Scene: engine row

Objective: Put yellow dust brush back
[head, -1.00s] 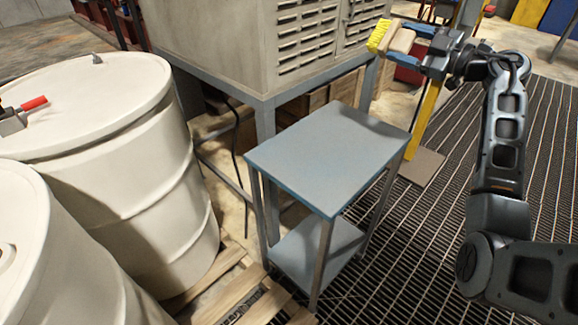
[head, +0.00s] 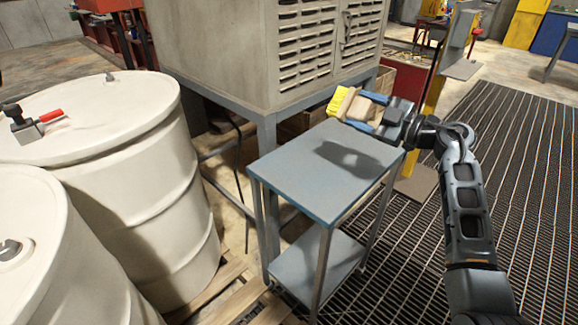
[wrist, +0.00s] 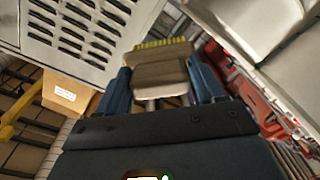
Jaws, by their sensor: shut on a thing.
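The yellow dust brush (head: 341,101) has yellow bristles and a tan wooden body. My gripper (head: 366,108) is shut on its wooden body, with the bristles pointing left in the head view. The brush is above the far part of a small blue-grey two-shelf stand (head: 305,185), apart from its top, and a shadow falls on the top. In the wrist view the brush (wrist: 160,72) sits between the two blue fingers, bristles at the far end. The stand's top is bare.
A grey louvred cabinet (head: 235,55) stands behind the stand. White drums (head: 150,180) stand at the left, one with a red-handled valve (head: 50,116). A yellow post (head: 428,130) rises behind my arm. Dark floor grating (head: 500,130) lies at the right.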

